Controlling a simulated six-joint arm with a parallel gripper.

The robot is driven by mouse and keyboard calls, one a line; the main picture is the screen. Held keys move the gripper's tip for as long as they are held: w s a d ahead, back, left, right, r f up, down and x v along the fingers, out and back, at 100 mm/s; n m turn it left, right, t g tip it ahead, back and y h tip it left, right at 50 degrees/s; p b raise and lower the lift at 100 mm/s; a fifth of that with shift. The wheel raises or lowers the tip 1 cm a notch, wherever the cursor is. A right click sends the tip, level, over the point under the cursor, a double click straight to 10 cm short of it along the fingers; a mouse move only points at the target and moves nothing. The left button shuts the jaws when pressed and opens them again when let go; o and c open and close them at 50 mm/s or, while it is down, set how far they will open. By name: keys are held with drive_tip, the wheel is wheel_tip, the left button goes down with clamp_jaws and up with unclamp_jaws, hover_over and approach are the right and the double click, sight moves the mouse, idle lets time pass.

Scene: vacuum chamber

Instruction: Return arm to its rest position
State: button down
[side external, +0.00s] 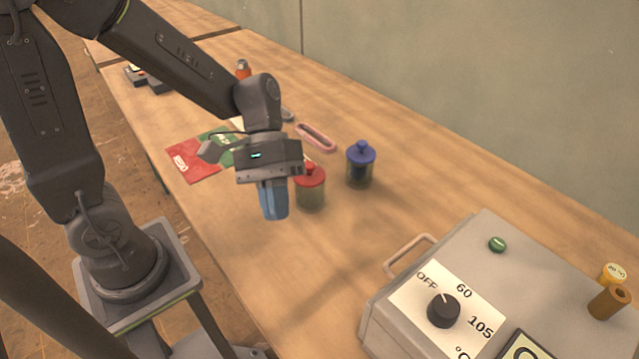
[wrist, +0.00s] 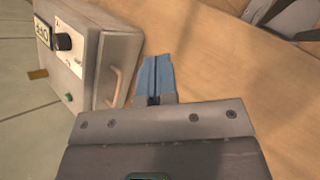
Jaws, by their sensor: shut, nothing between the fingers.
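My gripper (side external: 274,214) points down above the wooden table, with its blue fingers closed together and nothing between them. In the wrist view the blue fingers (wrist: 153,66) show pressed together over bare wood. In the side view the gripper is to the left of a jar with a red lid (side external: 311,187). A jar with a blue lid (side external: 360,165) stands farther right. My gripper appears apart from both jars.
A grey box with a dial (side external: 443,310) and a handle (side external: 408,255) stands at the front right; it shows in the wrist view (wrist: 88,45). Behind my gripper lie a red and green packet (side external: 195,163), a pink loop (side external: 316,137) and an orange-topped item (side external: 243,68). Bare wood lies before the jars.

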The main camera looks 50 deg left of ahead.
drive_tip(key=s+a+r+m+t+y, duration=0.2)
drive_tip(key=a+r+m+t+y, duration=0.3)
drive_tip(key=a+r+t+y, duration=0.3)
drive_tip(key=shift+s+r+t, duration=0.35)
drive_tip(key=shift+r+t, duration=0.1)
drive_tip(key=shift+t, duration=0.25)
